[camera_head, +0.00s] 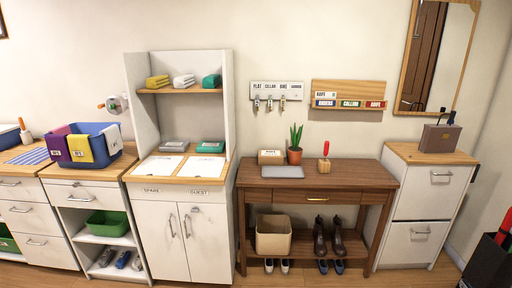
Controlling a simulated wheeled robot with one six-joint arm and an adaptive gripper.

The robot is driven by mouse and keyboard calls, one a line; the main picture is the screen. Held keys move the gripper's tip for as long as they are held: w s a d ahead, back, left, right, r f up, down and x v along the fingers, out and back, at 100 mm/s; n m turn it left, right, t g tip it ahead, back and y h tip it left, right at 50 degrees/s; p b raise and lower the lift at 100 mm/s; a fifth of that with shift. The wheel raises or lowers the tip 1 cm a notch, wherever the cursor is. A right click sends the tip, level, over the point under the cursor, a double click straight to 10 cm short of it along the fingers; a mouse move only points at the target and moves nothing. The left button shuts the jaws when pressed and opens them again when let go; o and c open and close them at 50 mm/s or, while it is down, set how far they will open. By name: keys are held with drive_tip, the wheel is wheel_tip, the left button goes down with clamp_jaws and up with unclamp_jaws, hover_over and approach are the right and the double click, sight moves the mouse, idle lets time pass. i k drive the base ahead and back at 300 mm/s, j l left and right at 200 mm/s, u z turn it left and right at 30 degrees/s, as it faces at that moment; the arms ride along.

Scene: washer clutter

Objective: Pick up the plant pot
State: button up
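The plant pot (294,156) is a small orange-brown pot with a green upright plant (296,136) in it. It stands upright at the back of the dark wooden table (345,173), near the wall. A box with a pale label (270,157) is close on its left, and a grey flat slab (282,172) lies in front of it. My gripper is not in view.
A red-handled tool in a wooden block (324,162) stands right of the pot. A white shelf unit (141,108) rises left of the table, and a white cabinet (405,190) stands right. The table's front right top is clear. Shoes (320,238) and a beige bin (273,236) sit below.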

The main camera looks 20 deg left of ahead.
sight(294, 153)
drive_tip(key=i+j+u, duration=0.15)
drive_tip(key=i, duration=0.55)
drive_tip(key=i+j+u, duration=0.2)
drive_tip(key=i, duration=0.5)
drive_tip(key=i+j+u, duration=0.15)
drive_tip(key=i, duration=0.55)
